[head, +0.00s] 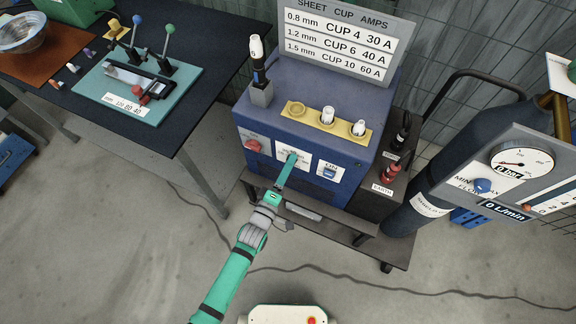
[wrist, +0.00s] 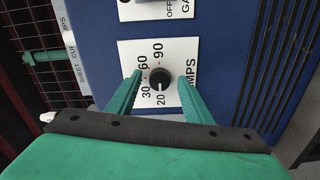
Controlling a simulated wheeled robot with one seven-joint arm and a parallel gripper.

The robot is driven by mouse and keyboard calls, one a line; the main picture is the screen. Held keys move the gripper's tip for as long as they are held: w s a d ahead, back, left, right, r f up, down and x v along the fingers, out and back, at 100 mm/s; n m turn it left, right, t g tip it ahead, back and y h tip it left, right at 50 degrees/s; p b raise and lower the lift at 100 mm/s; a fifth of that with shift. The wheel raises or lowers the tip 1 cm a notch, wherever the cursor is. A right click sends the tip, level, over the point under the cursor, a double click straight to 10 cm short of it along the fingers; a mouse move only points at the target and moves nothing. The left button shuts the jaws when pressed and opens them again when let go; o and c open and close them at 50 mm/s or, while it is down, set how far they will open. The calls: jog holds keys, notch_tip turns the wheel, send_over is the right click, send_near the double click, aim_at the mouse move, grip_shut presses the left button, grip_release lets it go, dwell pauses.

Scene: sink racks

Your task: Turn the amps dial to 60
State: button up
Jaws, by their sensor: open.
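The amps dial (wrist: 160,78) is a small round black knob on a white label plate on the blue welding machine (head: 300,120). In the wrist view its scale reads 20, 30, 60 and 90, and a light mark on the knob appears to face the 20 side. My gripper (wrist: 159,86) is open, with one green finger on each side of the dial; I cannot tell whether they touch it. In the head view my gripper (head: 292,157) is in front of the amps plate (head: 281,153) and hides the dial.
A red knob (head: 253,146) is left of the amps plate, and a gas switch plate (head: 329,172) is right of it. A sign (head: 340,45) on the machine lists 1.5 mm, cup 10, 60 A. A gas cylinder (head: 430,205) stands at right and a workbench (head: 185,110) at left.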

jog(key=shift+w, duration=0.1)
jog(key=c, duration=1.1)
jog(key=shift+o, duration=0.2)
jog(key=shift+m, duration=0.3)
jog(key=shift+a+f+m, duration=0.1)
jog(key=shift+a+m, duration=0.05)
jog(key=shift+m, duration=12.95)
